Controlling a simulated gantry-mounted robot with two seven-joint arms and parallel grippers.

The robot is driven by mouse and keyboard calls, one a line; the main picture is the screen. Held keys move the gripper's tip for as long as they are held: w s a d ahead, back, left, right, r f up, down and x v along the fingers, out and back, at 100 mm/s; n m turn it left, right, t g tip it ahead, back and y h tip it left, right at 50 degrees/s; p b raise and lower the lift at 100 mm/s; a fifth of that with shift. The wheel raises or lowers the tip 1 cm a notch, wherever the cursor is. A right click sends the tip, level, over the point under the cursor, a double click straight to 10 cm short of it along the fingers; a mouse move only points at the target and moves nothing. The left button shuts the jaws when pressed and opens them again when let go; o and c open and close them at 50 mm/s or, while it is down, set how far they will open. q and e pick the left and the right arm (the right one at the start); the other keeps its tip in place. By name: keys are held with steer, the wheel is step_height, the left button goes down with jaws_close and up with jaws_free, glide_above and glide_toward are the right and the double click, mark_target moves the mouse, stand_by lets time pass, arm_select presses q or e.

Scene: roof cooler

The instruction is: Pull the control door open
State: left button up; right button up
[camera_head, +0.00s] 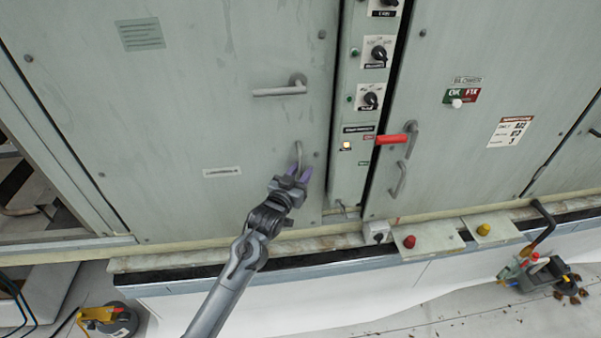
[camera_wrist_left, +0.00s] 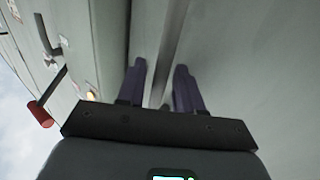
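The large grey-green left door (camera_head: 215,120) stands closed, flush with the cabinet front. It has a lever handle (camera_head: 280,88) and, lower down near its right edge, a small upright pull handle (camera_head: 298,152). I cannot tell for certain which door is the control door. My left gripper (camera_head: 294,174) is at the lower end of that pull handle. In the left wrist view my left gripper's two purple fingers (camera_wrist_left: 160,85) stand apart, with the grey handle bar (camera_wrist_left: 172,45) running between them and gaps visible beside it. My right gripper is in neither view.
A narrow switch panel (camera_head: 355,105) with several knobs stands right of the left door. Beyond it is the right door (camera_head: 450,140) with a red-gripped lever (camera_head: 392,139). A ledge with a red button (camera_head: 409,241) and a yellow button (camera_head: 484,229) runs below.

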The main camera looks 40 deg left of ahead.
arm_select(q)
jaws_close()
stand_by(0.4)
